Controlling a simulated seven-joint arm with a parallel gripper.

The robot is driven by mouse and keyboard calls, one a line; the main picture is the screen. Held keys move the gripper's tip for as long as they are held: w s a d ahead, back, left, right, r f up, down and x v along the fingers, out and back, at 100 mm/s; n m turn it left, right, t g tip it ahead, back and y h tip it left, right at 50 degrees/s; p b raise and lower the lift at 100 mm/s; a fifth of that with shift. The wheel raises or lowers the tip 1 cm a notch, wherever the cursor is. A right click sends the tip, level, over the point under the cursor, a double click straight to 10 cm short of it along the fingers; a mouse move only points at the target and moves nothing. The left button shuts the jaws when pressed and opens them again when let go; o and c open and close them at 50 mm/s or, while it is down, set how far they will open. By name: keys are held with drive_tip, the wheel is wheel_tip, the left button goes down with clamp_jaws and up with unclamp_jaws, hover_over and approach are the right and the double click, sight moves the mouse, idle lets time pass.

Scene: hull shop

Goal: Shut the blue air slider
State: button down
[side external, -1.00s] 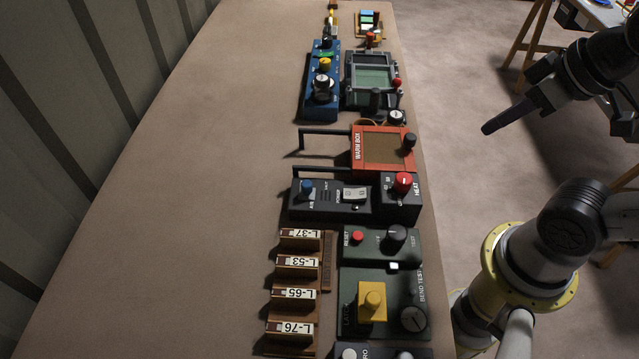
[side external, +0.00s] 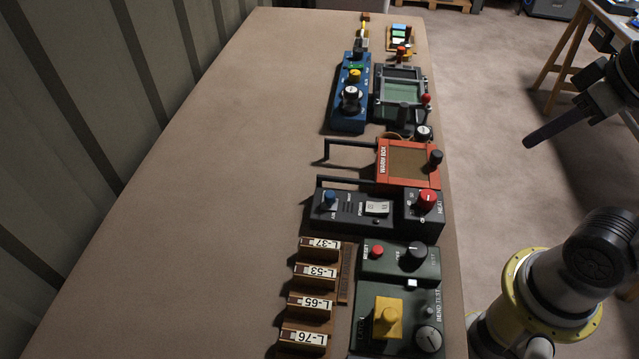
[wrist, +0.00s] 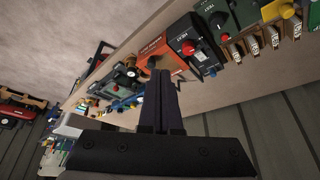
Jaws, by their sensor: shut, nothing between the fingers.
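The blue air slider (side external: 329,199) is a small blue knob at the left end of a dark control box (side external: 354,210). That box also has a white power rocker switch (side external: 377,208) and a red heat knob (side external: 427,201). Where along its slot the slider sits is too small to tell. My gripper (side external: 530,143) is shut and empty, off the right edge of the bench and well apart from the box.
The orange-red warm box (side external: 408,190) and dark rail handles (side external: 350,143) stand behind the control box. A green tester (side external: 400,264) and labelled brown blocks (side external: 314,271) are in front. A blue unit (side external: 350,112) is farther back. The bench's left side (side external: 220,190) is clear.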

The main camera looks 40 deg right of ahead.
drive_tip(key=w+r+g, duration=0.1)
drive_tip(key=w+r, duration=0.3)
drive_tip(key=r, duration=0.3)
drive_tip(key=w+a+r+n+g, duration=0.1)
drive_tip(key=w+a+r+g, duration=0.2)
drive_tip(key=w, duration=0.6)
drive_tip(key=w+a+r+n+g, duration=0.1)
drive_tip(key=w+a+r, duration=0.1)
drive_tip(key=w+a, duration=0.5)
drive_tip(key=w+a+f+g, duration=0.2)
drive_tip(key=w+a+f, duration=0.5)
drive_tip(key=w+f, duration=0.3)
drive_tip(key=w+a+f+n+g, duration=0.1)
drive_tip(key=a+f, duration=0.2)
drive_tip(key=f, duration=0.2)
drive_tip(key=w+a+f+n+g+h, duration=0.1)
drive_tip(key=a+f, duration=0.2)
drive_tip(key=f, duration=0.3)
drive_tip(key=shift+w+f, duration=0.15)
drive_tip(key=shift+w, duration=0.1)
drive_tip(key=shift+a+f, duration=0.1)
